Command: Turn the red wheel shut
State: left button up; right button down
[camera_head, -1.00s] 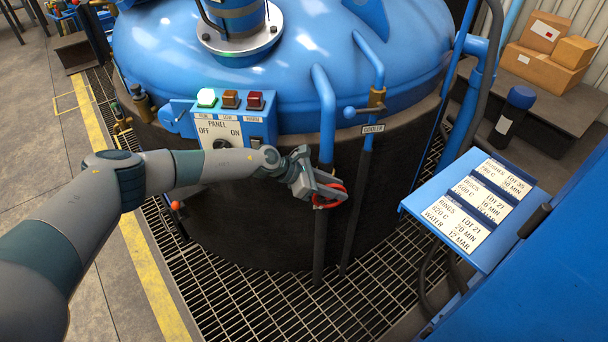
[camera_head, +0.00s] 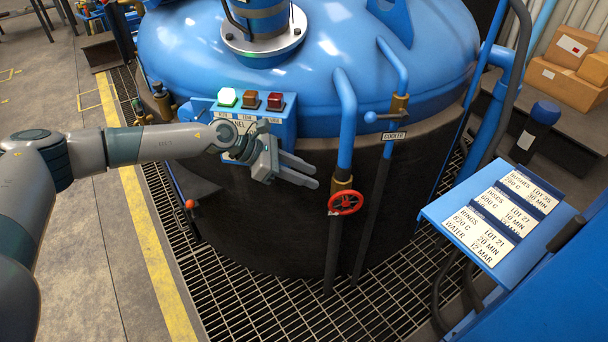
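The red wheel (camera_head: 345,203) is a small handwheel on a brass valve, low on the blue and dark pipe in front of the furnace (camera_head: 290,220). It is fully in sight. My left gripper (camera_head: 303,175) is left of the wheel and a little above it in the picture, apart from it. Its two fingers are spread and point right toward the pipe, with nothing between them. My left forearm covers part of the control panel. My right gripper is not in view.
The control panel (camera_head: 283,127) with green, amber and red lamps sits behind my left wrist. A pipe labelled COOLER (camera_head: 394,136) with a blue lever stands right of the wheel. A blue stand with lot cards (camera_head: 450,217) is at the right. Floor grating (camera_head: 260,310) lies below.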

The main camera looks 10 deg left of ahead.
pick_arm(q)
jog(key=shift+s+a+r, duration=0.1)
jog(key=shift+a+r, duration=0.1)
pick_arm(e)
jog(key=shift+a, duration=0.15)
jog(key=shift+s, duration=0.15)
